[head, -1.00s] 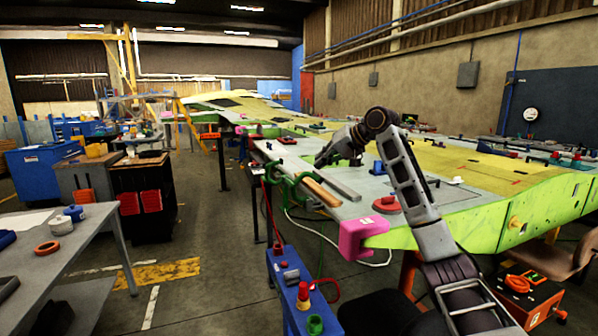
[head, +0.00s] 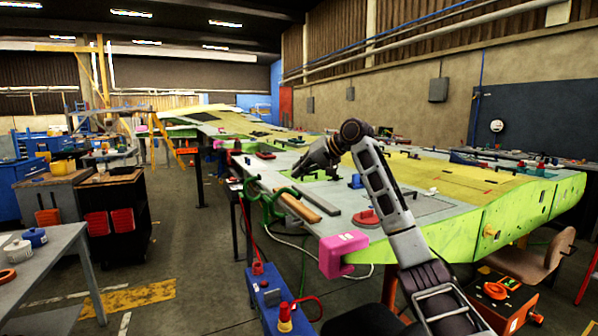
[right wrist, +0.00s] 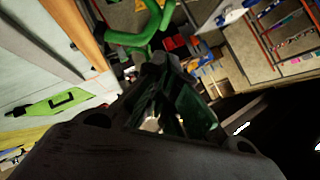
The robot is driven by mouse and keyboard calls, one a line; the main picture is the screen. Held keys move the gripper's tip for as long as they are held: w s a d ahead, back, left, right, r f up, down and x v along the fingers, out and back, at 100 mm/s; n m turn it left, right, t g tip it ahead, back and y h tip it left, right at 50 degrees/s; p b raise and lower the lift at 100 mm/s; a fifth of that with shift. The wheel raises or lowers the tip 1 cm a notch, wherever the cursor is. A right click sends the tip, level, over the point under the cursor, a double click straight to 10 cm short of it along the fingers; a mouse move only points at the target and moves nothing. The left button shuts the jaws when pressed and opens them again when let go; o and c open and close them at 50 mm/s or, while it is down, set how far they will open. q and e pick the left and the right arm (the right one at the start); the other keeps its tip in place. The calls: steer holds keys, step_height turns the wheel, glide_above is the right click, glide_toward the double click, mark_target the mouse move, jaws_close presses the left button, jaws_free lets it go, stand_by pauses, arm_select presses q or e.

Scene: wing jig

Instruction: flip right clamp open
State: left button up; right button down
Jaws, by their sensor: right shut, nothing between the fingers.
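Two green clamps sit on the near left edge of the wing jig (head: 352,212). The right clamp (head: 281,203) is the nearer one, and the left clamp (head: 250,189) is just behind it. Green clamp parts (right wrist: 135,38) also show at the top of the right wrist view. My right gripper (head: 297,173) is shut and empty above the jig surface, behind the right clamp and apart from it. Its dark fingers (right wrist: 168,88) show in the right wrist view. I cannot tell the position of the clamp's handle. My left gripper is out of view.
A wooden bar (head: 298,207) and a grey bar (head: 317,200) lie beside the clamps. A pink block (head: 340,254) caps the jig's corner, with a red disc (head: 367,218) near it. A blue cart (head: 270,298) stands below.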

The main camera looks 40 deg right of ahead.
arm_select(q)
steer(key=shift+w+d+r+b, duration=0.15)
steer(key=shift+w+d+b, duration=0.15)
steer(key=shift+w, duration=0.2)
arm_select(e)
steer(key=w+a+f, duration=0.4)
steer(key=w+f, duration=0.3)
steer(key=shift+a+f, duration=0.3)
steer(key=shift+a, duration=0.05)
arm_select(q)
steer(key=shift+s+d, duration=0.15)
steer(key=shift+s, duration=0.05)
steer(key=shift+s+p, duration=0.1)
steer(key=shift+p, duration=0.25)
arm_select(e)
steer(key=shift+a, duration=0.15)
